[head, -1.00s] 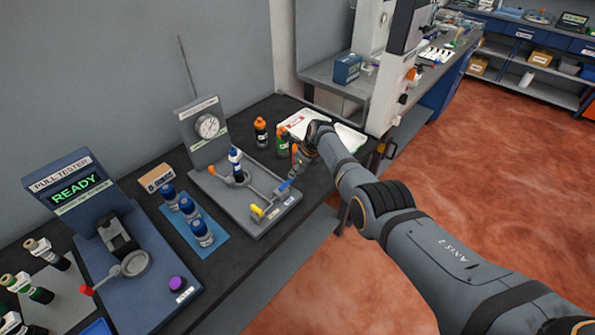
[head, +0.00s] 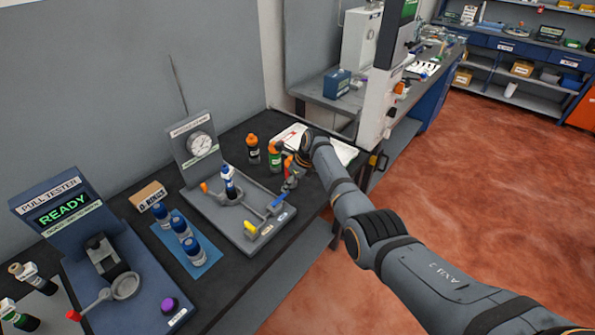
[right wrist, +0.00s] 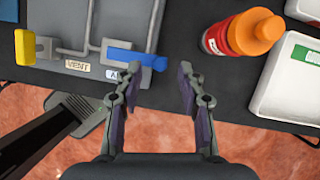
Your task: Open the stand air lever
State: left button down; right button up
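The grey test stand (head: 225,215) with a round gauge (head: 200,145) stands on the dark bench. Its blue lever (head: 277,201) is at the front right, and a yellow lever (head: 250,227) is left of it. In the right wrist view the blue lever (right wrist: 135,57) lies sideways above a partly hidden label starting with "A"; the yellow lever (right wrist: 25,47) is near a "VENT" label. My right gripper (right wrist: 159,72) is open and empty, its left fingertip close to the blue lever's right end. Contact cannot be told.
A blue-capped bottle (head: 229,182) stands in the stand's holder. Orange-capped bottles (head: 253,150) and a white tray (head: 345,153) are close to the right gripper. Blue-capped bottles (head: 193,250) stand on a blue mat left of the stand. The pull tester (head: 60,210) is further left.

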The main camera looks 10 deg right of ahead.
jog(key=v, duration=0.9)
jog(key=shift+r, duration=0.2)
jog(key=shift+s, duration=0.1)
